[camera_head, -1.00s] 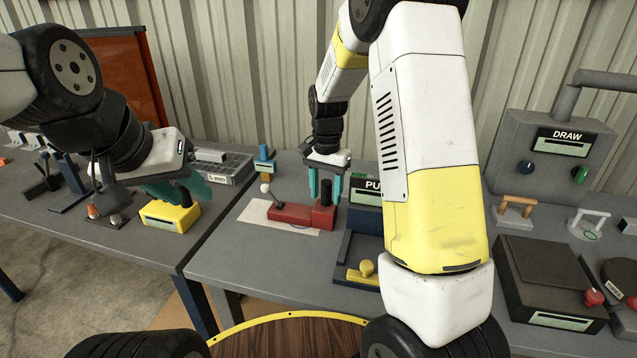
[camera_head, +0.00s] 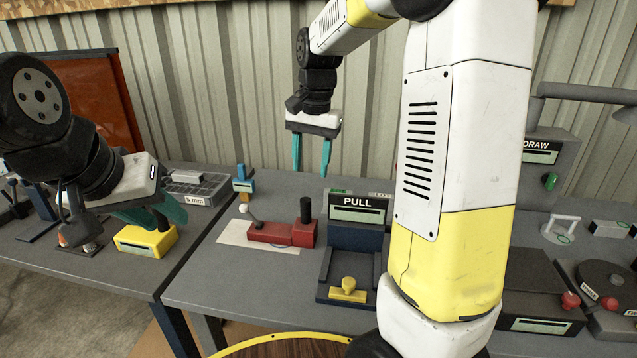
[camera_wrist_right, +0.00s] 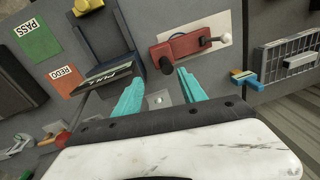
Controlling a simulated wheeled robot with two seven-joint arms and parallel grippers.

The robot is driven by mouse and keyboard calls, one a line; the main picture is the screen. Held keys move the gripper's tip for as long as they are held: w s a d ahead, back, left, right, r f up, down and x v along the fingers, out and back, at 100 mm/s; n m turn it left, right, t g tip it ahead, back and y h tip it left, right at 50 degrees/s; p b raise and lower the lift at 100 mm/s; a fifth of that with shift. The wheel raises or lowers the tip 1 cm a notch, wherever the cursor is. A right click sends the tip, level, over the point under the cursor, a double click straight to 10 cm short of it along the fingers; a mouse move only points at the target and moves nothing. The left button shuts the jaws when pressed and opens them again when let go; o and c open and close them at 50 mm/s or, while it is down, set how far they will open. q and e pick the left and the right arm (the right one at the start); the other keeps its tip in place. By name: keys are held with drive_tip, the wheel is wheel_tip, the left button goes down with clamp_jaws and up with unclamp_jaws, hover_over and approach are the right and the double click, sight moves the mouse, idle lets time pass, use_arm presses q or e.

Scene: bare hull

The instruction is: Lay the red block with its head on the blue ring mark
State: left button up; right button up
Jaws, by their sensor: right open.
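A red block (camera_head: 270,231) lies on a white sheet (camera_head: 232,233) on the middle table. A black upright cylinder (camera_head: 306,210) stands at its right end, and a lever with a white ball (camera_head: 243,209) is at its left end. The block also shows in the right wrist view (camera_wrist_right: 186,46), beyond the fingertips. My right gripper (camera_head: 311,172) is open and empty, raised above and behind the block, touching nothing. My left gripper (camera_head: 172,216) hangs by a yellow box at the left; its fingers overlap, so its opening is unclear.
The yellow box (camera_head: 140,241) sits on the left table. A blue and tan piece (camera_head: 243,185) stands behind the block. The PULL unit (camera_head: 357,212) with its yellow knob (camera_head: 348,287) is right of the block. Bare grey table lies in front of the sheet.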

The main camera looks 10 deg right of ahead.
drive_tip(key=s+d+r+n+t, duration=0.1)
drive_tip(key=s+r+n+t, duration=0.1)
drive_tip(key=s, duration=0.8)
drive_tip(key=s+r+n+t+y, duration=0.1)
drive_tip(key=s+n+t, duration=0.2)
drive_tip(key=s, duration=0.7)
drive_tip(key=shift+s+d+r+n, duration=0.35)
drive_tip(key=shift+r+n, duration=0.05)
drive_tip(key=shift+n, duration=0.3)
drive_tip(key=shift+o, duration=0.2)
